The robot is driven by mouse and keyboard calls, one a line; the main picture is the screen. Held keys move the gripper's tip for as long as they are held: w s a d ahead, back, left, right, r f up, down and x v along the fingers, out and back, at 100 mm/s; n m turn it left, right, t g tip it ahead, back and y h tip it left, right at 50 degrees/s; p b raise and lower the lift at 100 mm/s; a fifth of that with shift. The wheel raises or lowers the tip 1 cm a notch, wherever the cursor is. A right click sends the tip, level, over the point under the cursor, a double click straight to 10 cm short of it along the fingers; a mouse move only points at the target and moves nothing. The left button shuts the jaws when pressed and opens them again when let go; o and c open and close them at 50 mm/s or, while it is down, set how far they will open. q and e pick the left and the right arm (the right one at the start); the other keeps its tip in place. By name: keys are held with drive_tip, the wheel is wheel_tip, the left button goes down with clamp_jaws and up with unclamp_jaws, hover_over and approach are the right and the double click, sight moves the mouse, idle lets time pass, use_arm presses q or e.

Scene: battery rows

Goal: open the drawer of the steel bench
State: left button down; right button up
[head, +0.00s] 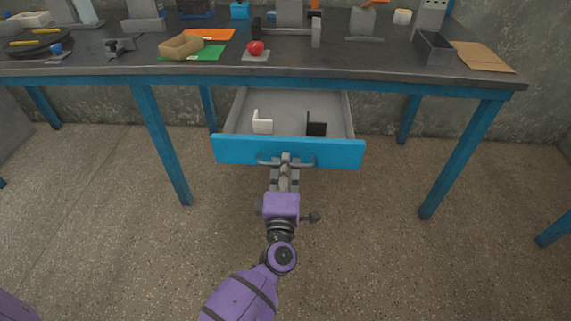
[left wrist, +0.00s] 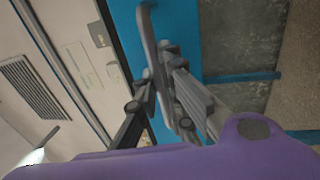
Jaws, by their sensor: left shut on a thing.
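The steel bench (head: 360,75) has a dark top and blue legs. Its drawer (head: 245,151) has a blue front and is pulled well out, showing a grey inside. The drawer handle (head: 305,163) is a grey bar on the blue front; it also shows in the left wrist view (left wrist: 150,40). My left gripper (head: 286,160) is shut on the handle, with its fingers on both sides of the bar in the left wrist view (left wrist: 165,90). My right gripper is not in view.
Inside the drawer lie a white angled piece (head: 262,124) and a black angled piece (head: 316,126). The bench top carries a red apple-like object (head: 255,48), a tan tray (head: 181,47), a dark open box (head: 434,48) and other items. The floor in front is clear around my arm.

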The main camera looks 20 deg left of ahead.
use_arm(q)
drive_tip(key=v, duration=0.2)
drive_tip(key=p+v, duration=0.1)
drive_tip(key=shift+s+d+r, duration=0.15)
drive_tip(key=shift+s+r, duration=0.1)
drive_tip(key=shift+s, duration=0.2)
drive_tip(key=c, duration=2.3)
unclamp_jaws()
drive_tip(key=o, duration=0.5)
drive_tip(key=shift+c, duration=0.2)
drive_tip(key=v, duration=1.2)
